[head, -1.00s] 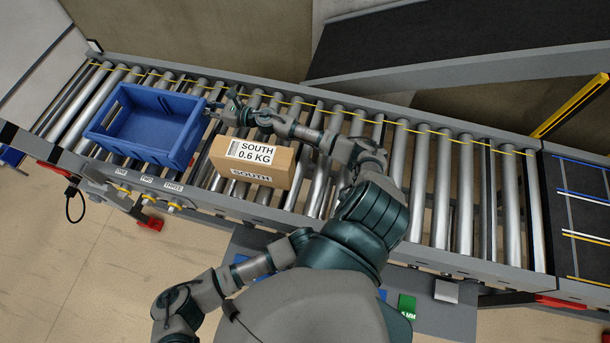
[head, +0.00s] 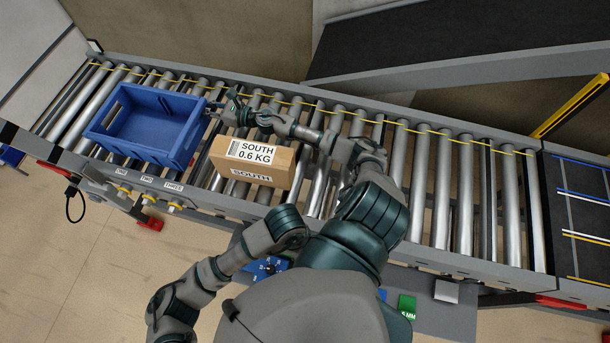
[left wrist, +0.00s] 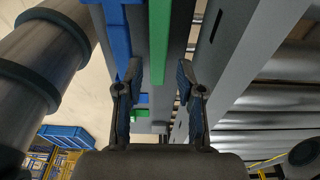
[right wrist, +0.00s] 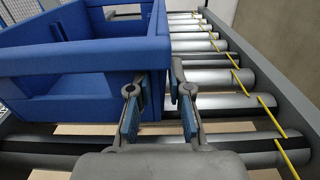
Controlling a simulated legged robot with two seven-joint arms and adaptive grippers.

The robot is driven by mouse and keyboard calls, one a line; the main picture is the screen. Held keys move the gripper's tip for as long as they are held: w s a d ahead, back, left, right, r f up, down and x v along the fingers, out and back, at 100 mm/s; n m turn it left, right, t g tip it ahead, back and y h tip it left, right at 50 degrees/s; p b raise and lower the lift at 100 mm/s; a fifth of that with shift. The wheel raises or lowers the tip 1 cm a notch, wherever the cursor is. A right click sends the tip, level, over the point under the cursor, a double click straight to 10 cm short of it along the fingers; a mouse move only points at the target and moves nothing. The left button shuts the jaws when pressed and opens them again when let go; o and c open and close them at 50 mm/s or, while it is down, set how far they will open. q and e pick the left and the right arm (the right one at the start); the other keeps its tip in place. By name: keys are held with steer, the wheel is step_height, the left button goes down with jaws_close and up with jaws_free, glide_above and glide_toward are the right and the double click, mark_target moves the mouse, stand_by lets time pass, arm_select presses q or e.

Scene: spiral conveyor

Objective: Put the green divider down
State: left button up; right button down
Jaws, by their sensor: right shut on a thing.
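A long green strip, which looks like the green divider (left wrist: 160,45), shows in the left wrist view. It runs from the top edge down to between the fingertips of my left gripper (left wrist: 159,80). That gripper is open, with its fingers apart on either side of the strip; I cannot tell if they touch it. My left gripper is hidden in the head view. My right gripper (head: 222,107) is at the right wall of the blue crate (head: 182,152). In the right wrist view my right gripper (right wrist: 160,100) is shut on the crate's wall (right wrist: 90,58).
A cardboard box (head: 252,161) labelled SOUTH 0.6 KG sits beside the crate on the roller conveyor (head: 430,190). A green piece marked MM (head: 406,306) and a blue piece (head: 262,268) show below the conveyor. The rollers to the right are clear.

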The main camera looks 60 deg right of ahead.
arm_select(q)
steer(key=f, duration=0.4)
steer(key=s+f, duration=0.1)
steer(key=f, duration=0.1)
steer(key=shift+d+f, duration=0.15)
step_height(320, 180, down, 5)
steer(key=shift+s+f, duration=0.1)
steer(key=shift+s, duration=0.05)
jaws_close()
